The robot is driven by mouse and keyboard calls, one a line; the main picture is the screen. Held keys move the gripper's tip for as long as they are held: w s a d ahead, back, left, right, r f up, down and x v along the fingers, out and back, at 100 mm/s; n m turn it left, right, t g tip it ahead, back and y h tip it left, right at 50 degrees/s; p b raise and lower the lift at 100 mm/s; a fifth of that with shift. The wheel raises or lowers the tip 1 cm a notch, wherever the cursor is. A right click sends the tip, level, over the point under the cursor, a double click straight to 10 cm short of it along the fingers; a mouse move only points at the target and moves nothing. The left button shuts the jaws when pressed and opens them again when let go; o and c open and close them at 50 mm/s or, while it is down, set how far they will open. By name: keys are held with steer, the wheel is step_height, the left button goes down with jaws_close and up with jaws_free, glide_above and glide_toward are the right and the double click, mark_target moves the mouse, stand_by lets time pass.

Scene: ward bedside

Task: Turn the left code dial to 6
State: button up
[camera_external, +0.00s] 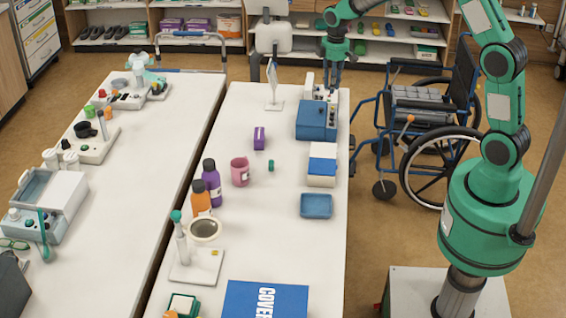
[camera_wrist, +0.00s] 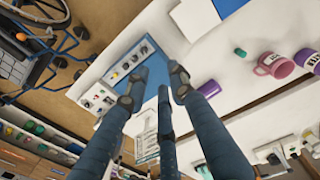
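A blue box (camera_external: 312,121) stands near the far right of the middle table, with its control panel on the right side. My gripper (camera_external: 333,84) points down above the white device behind the blue box. In the wrist view my gripper (camera_wrist: 156,90) has its fingers spread, open and empty, partly covering the box. I see no finger touching a knob.
A white device (camera_external: 322,93) with small controls stands behind the blue box. A wheelchair (camera_external: 425,120) stands right.

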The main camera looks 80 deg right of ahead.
mark_target(332, 123)
steer(key=d+f+m, duration=0.5)
steer(key=shift+s, duration=0.4)
steer(key=shift+f, duration=0.1)
step_height(332, 123, down, 14)
steer(key=shift+r+b, duration=0.25)
steer(key=shift+b, duration=0.55)
jaws_close()
